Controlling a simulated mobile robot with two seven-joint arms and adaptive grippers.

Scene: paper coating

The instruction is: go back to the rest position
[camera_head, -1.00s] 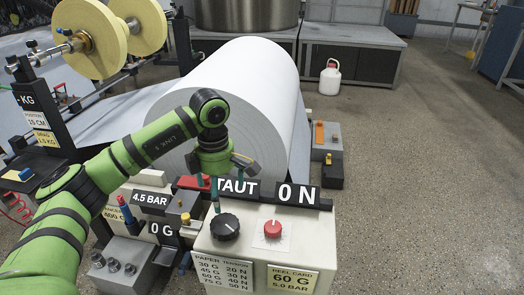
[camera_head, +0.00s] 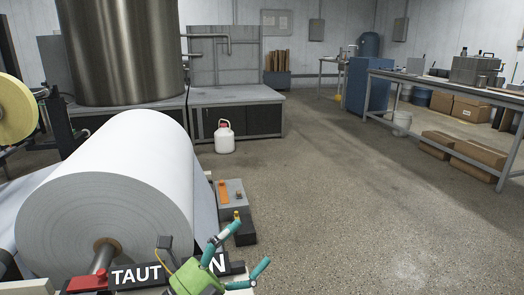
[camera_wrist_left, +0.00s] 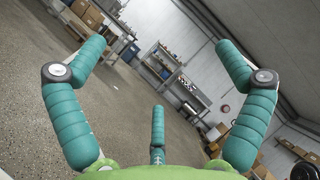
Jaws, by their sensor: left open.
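My left gripper (camera_head: 236,262) is at the bottom of the head view, in front of the black sign strip. Its teal fingers are spread and nothing is between them. In the left wrist view the open fingers (camera_wrist_left: 158,90) point out over bare floor toward distant shelves. My right gripper is not in view.
A yellow reel (camera_head: 15,110) is at the left edge. A white jug (camera_head: 224,138) stands on the floor beside a grey bench (camera_head: 235,96). A long workbench (camera_head: 450,88) with boxes below is at the right. The concrete floor (camera_head: 350,200) between is clear.

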